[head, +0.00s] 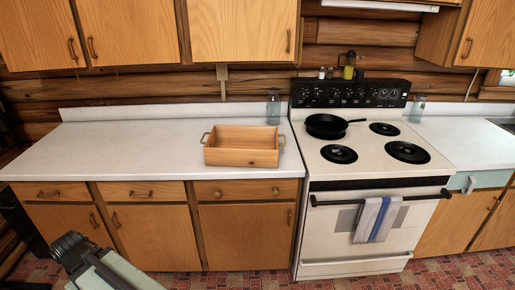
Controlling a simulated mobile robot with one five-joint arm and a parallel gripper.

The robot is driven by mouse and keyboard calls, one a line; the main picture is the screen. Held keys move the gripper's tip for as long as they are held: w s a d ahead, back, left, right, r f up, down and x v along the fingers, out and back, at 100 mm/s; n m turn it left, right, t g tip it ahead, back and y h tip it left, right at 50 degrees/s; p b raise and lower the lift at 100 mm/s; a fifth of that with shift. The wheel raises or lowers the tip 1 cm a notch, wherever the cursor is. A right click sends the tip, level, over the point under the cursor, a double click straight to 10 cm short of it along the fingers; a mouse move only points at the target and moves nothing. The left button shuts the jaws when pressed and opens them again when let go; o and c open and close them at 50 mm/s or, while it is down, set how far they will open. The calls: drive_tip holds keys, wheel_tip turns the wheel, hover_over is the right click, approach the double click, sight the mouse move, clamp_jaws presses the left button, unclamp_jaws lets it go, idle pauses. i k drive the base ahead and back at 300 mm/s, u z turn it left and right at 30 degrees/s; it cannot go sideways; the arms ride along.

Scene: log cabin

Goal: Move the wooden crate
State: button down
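The wooden crate (241,157) is a light-brown open box with a handle on each short end. It sits upright on the white counter, close to the front edge and left of the stove. It looks empty, though part of its floor is hidden by its front wall. A part of my arm shows at the bottom left, well below and apart from the crate. My gripper's fingers cannot be made out in the head view.
The white counter (120,145) is clear left of the crate. A glass jar (273,108) stands behind the crate. The stove (368,205) is to the right, with a black skillet (327,125) on a back burner and a towel (377,219) on its door handle. Cabinets hang above.

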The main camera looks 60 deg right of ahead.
sight(252, 146)
drive_tip(key=u, duration=2.9)
drive_tip(key=k, duration=1)
drive_tip(key=z, duration=0.8)
